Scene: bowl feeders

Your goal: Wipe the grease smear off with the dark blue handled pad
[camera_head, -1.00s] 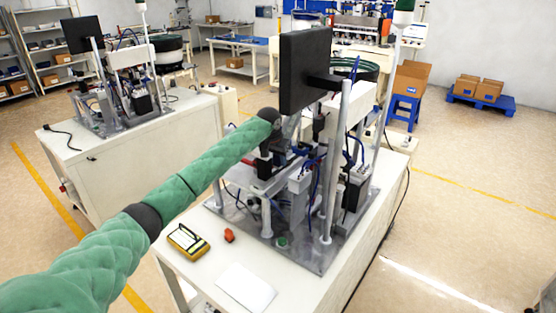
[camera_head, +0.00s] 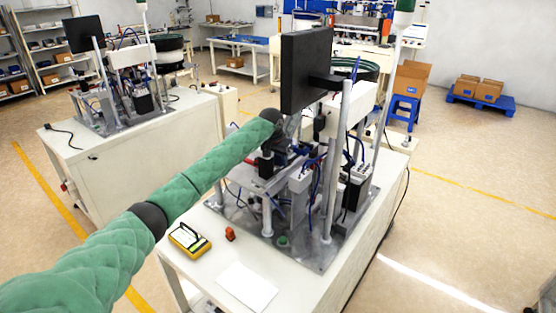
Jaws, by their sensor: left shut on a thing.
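My left arm reaches in from the left to the near machine (camera_head: 335,250). My left gripper (camera_head: 283,150) is among its posts and brackets, below and left of the black monitor (camera_head: 305,70). It is small, dark and partly hidden by my wrist and the machine parts. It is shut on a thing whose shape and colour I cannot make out. The dark blue handled pad does not show clearly anywhere else. I cannot make out the grease smear. My right gripper is not in view.
A yellow meter (camera_head: 189,240), a small orange-red thing (camera_head: 230,234) and a white sheet (camera_head: 246,287) lie on the near bench. Upright metal posts (camera_head: 335,165) and blue cables crowd the machine. A second machine bench (camera_head: 140,165) stands at left.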

